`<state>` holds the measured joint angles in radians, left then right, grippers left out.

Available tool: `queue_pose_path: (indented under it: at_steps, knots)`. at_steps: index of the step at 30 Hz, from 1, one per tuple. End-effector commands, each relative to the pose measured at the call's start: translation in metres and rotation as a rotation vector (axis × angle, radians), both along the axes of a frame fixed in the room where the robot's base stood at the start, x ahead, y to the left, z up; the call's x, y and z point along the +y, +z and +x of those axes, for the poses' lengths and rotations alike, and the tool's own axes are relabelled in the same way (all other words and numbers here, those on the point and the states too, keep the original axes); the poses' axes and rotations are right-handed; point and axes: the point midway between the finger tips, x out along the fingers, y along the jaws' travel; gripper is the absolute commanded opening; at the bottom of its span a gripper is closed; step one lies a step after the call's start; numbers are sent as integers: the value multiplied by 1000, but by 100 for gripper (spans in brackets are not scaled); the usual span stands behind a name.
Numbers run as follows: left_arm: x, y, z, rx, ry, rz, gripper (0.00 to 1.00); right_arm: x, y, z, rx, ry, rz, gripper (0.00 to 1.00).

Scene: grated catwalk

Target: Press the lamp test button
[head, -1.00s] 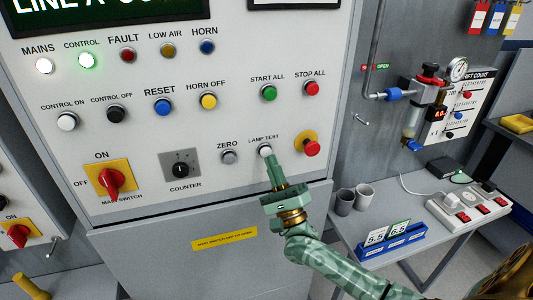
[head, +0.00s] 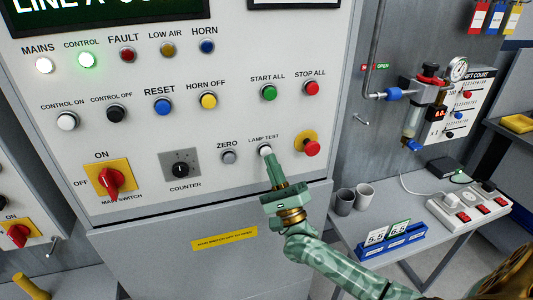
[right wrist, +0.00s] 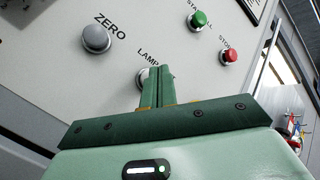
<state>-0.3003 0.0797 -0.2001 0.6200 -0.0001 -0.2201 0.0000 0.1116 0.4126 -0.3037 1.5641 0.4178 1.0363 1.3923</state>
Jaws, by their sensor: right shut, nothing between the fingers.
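The lamp test button (head: 265,149) is a pale round button in a dark ring, low on the grey control panel, right of the zero button (head: 229,156). My right gripper (head: 269,157) is shut and empty, its green fingertips at the lower edge of the lamp test button. In the right wrist view the fingers (right wrist: 157,72) cover most of the button (right wrist: 142,77) and part of its label. I cannot tell whether the tips touch it or whether it is pushed in. My left gripper is not in view.
A red button on a yellow plate (head: 311,148) sits close to the right of my fingers. The counter dial (head: 180,168) and red main switch (head: 112,182) are left. The mains lamp (head: 44,65) and control lamp (head: 86,60) are lit; fault, low air and horn look unlit.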

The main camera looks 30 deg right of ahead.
Motion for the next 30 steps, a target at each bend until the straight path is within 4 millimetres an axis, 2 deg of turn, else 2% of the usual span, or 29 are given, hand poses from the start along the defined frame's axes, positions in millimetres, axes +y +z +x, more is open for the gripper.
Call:
queue_pose_path:
  at_steps: [30]
  knots:
    - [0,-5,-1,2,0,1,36,-3,0,11,0,-1,-1,0]
